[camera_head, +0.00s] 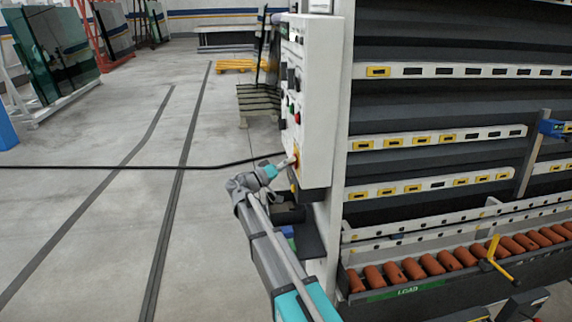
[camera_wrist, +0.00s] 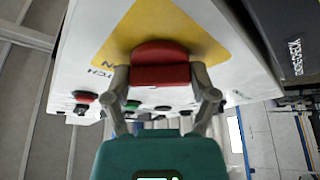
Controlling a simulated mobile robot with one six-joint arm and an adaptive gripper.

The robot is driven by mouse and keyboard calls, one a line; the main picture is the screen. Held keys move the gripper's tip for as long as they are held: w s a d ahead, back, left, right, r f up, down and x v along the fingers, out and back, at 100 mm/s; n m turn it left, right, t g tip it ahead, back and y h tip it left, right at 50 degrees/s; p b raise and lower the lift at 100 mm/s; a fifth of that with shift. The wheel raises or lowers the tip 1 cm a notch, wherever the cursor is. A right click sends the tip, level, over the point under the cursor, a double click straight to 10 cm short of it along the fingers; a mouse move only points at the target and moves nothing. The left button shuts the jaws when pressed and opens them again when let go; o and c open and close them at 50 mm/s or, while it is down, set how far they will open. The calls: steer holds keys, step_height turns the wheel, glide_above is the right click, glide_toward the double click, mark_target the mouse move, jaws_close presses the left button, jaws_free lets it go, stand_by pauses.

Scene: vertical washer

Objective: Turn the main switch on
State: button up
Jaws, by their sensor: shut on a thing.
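The main switch is a red knob (camera_wrist: 160,60) on a yellow plate (camera_wrist: 152,22), on the face of a white control box (camera_head: 318,110). In the head view the yellow plate (camera_head: 296,153) shows low on the box, and the knob is mostly hidden by my gripper (camera_head: 286,163). In the wrist view my gripper (camera_wrist: 160,80) has one finger on each side of the red knob and is shut on it. Part of the plate's lettering shows, but the full wording is hidden.
Other buttons and knobs (camera_head: 292,110) sit higher on the same box. The washer's slatted frame (camera_head: 440,110) and its orange-brown rollers (camera_head: 410,268) stand to the right. A black cable (camera_head: 130,167) crosses in front of the floor. Open floor lies left.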

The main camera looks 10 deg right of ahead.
steer(key=shift+d, duration=0.1)
steer(key=o, duration=1)
steer(key=shift+d, duration=0.1)
steer(key=shift+o, duration=0.2)
